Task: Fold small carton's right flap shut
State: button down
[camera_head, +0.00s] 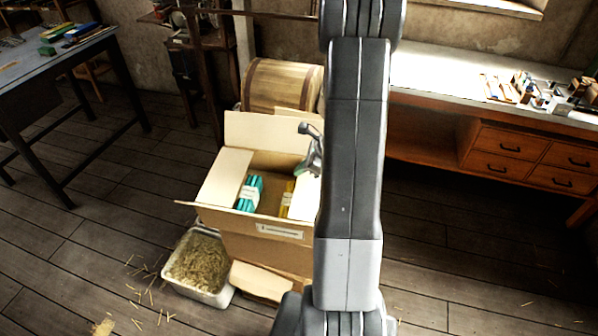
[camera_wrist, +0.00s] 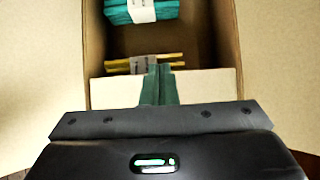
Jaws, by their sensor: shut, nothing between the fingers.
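In the wrist view a pale panel (camera_wrist: 108,89), apparently the right flap, spans the near end of the opening. My gripper (camera_wrist: 160,72) is shut and empty, its fingertips overlapping this panel; I cannot tell whether they touch it. Inside lie a teal bundle (camera_head: 249,193) and a yellow bundle (camera_wrist: 145,65).
A straw-filled bin (camera_head: 200,265) stands at the carton's front left. A wooden barrel (camera_head: 280,85) is close behind. A workbench with drawers (camera_head: 510,142) is at the right, a dark table (camera_head: 60,65) at the left. Floor between carton and left table is mostly clear.

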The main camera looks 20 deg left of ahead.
notch_tip(320, 180, up, 9)
jog(key=s, duration=0.1)
jog(key=shift+d+f, duration=0.15)
jog(key=shift+f, duration=0.05)
jog(key=b, duration=0.2)
send_near(302, 188)
jog(key=a+f, duration=0.1)
jog(key=a, duration=0.1)
jog(key=a+f, duration=0.1)
jog(key=a, duration=0.1)
jog(key=a+f, duration=0.1)
jog(key=shift+w+a+f, duration=0.25)
jog(key=shift+a, duration=0.15)
jog(key=shift+d+f+b, duration=0.15)
jog(key=shift+f+b, duration=0.15)
jog(key=shift+f, duration=0.25)
jog(key=shift+w+f, duration=0.1)
jog(key=shift+f, duration=0.05)
jog(key=shift+a, duration=0.25)
